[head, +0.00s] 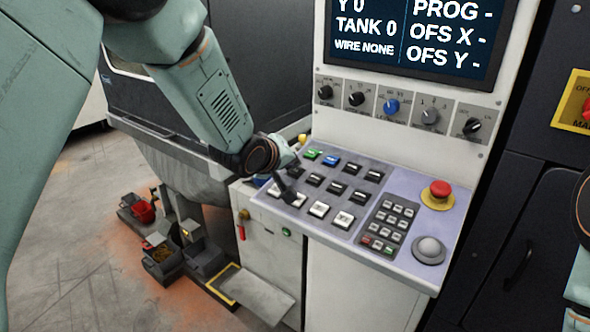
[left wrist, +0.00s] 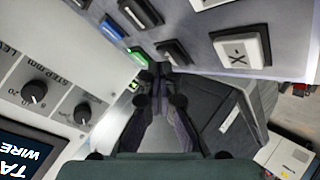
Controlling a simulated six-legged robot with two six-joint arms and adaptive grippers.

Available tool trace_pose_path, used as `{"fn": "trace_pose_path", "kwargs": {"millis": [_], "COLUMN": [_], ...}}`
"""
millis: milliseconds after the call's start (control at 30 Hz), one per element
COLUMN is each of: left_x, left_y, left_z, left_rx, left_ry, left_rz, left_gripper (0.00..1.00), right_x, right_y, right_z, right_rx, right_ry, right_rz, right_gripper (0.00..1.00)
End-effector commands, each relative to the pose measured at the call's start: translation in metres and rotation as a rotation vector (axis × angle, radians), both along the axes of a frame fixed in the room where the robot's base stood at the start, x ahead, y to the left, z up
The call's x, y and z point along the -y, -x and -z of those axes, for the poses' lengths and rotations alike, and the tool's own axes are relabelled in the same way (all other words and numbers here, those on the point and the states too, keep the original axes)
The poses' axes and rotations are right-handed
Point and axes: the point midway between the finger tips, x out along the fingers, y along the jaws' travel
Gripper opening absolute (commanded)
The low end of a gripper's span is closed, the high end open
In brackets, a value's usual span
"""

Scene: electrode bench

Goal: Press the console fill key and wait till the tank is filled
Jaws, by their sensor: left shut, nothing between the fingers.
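The console panel (head: 385,185) is a sloped pale surface with a green key (head: 312,154), a blue key (head: 331,160), several dark keys and white keys. I cannot read which one is the fill key. The screen (head: 410,35) shows "TANK 0", "Y 0" and "WIRE NONE". My left gripper (head: 290,196) is shut and empty, its tips low over the left end of the key rows. In the left wrist view its closed fingers (left wrist: 158,75) point at the panel near the green key (left wrist: 138,57). Whether they touch a key cannot be told. My right gripper is out of view.
A red emergency button (head: 440,188) and a grey dome (head: 429,249) stand up at the panel's right, beside a keypad (head: 388,226). Knobs (head: 391,106) line the upright face below the screen. Bins (head: 163,262) stand on the floor at the left.

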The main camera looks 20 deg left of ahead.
Motion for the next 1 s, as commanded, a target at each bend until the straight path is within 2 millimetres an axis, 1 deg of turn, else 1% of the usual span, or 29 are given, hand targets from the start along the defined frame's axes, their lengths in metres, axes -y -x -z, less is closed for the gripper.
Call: {"fn": "trace_pose_path", "kwargs": {"millis": [333, 1000], "left_x": [0.0001, 0.0006], "left_y": [-0.0004, -0.0017], "left_z": [0.0000, 0.0067], "left_rx": [0.002, 0.002], "left_ry": [-0.001, -0.001], "left_rz": [0.000, 0.000], "left_gripper": [0.00, 0.00], "right_x": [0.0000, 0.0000], "right_y": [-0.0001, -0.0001], "right_z": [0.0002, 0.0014], "right_rx": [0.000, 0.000], "right_ry": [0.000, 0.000], "right_rz": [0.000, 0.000], "right_gripper": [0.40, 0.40]}}
